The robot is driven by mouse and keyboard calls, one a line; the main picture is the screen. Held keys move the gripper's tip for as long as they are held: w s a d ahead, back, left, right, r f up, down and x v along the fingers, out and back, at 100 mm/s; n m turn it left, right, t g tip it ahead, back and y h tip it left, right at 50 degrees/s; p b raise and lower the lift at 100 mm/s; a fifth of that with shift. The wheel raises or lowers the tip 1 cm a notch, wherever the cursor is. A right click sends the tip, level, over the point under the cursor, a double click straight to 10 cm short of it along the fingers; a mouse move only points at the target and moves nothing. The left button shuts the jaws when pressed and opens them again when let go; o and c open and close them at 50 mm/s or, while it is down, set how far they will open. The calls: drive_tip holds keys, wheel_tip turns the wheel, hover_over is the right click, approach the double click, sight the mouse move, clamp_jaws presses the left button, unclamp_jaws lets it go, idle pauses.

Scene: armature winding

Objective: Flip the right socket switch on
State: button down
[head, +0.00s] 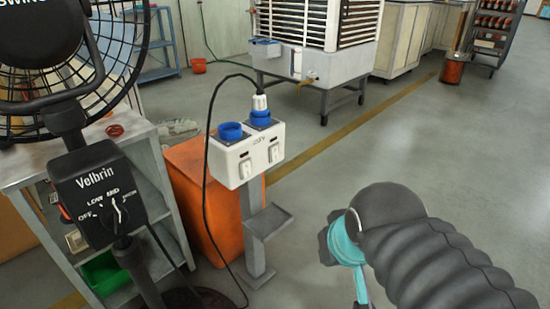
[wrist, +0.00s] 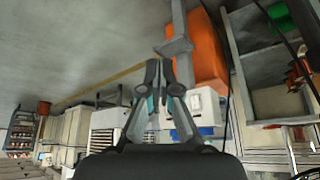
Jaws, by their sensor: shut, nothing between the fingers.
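The white socket box (head: 232,166) stands on a grey post, left of centre in the head view. Its right switch (head: 274,153) is a white rocker under the right blue socket (head: 260,119), which holds a plug with a black cable. The left switch (head: 246,168) sits under the empty left blue socket (head: 231,131). I cannot tell either rocker's position. My gripper (wrist: 160,74) is shut and empty; in the head view its teal and dark parts (head: 344,244) are right of the box and apart from it. The box (wrist: 207,104) appears upside down behind the fingers in the wrist view.
A black fan with a control box (head: 100,190) stands at the left, by a grey shelf (head: 150,180). An orange box (head: 200,200) is behind the socket post. A cooler on a stand (head: 325,75) is at the back. The floor right of the post is clear.

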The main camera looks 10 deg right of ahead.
sight(275, 154)
drive_tip(key=shift+w, duration=0.1)
drive_tip(key=w+d+r+m+y+b, duration=0.1)
drive_tip(key=w+d+m+y, duration=0.1)
drive_tip(key=w+m, duration=1.2)
drive_tip(key=w+d+r+m+y+b, duration=0.1)
drive_tip(key=w+d+m+y, duration=0.1)
drive_tip(key=w+m, duration=1.2)
drive_tip(key=w+d, duration=0.1)
drive_tip(key=w, duration=0.3)
drive_tip(key=shift+d+m+t, duration=0.3)
drive_tip(key=shift+d+m, duration=0.05)
drive_tip(key=shift+m, duration=0.05)
drive_tip(key=shift+w+f, duration=0.1)
drive_tip(key=shift+f, duration=0.05)
drive_tip(key=w+a+f, duration=0.6)
drive_tip(key=w+f, duration=0.2)
drive_tip(key=shift+b, duration=0.45)
